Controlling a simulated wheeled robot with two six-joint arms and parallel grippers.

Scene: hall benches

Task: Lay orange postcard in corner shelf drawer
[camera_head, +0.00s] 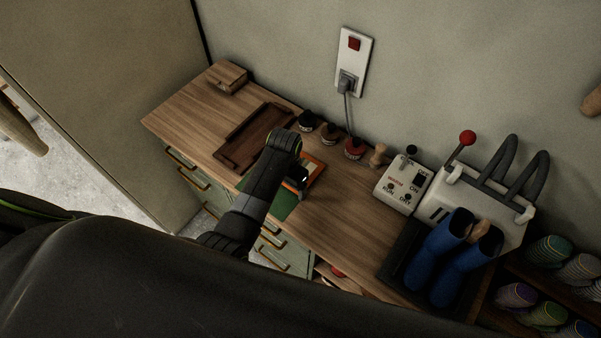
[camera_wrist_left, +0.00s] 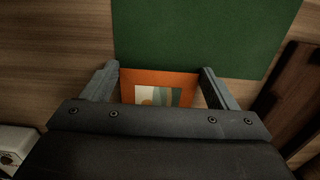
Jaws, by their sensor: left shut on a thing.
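The orange postcard (camera_wrist_left: 188,78) has a small picture on it and sits between the two fingers of my left gripper (camera_wrist_left: 155,80) in the left wrist view. My left gripper is shut on the postcard at its side edges. In the head view the postcard (camera_head: 314,163) shows partly behind my left gripper (camera_head: 299,178), over the green mat (camera_head: 285,204) on the wooden bench. I cannot tell whether it touches the mat. Drawers with brass handles (camera_head: 272,241) show in the bench front below. I cannot tell which is the corner shelf drawer. My right gripper is not in view.
A brown wooden tray (camera_head: 232,154) and small wooden box (camera_head: 227,76) lie left on the bench (camera_head: 185,109). Stamps (camera_head: 353,149) stand along the wall. A white control box (camera_head: 402,186) and a machine with blue sleeves (camera_head: 437,250) stand right.

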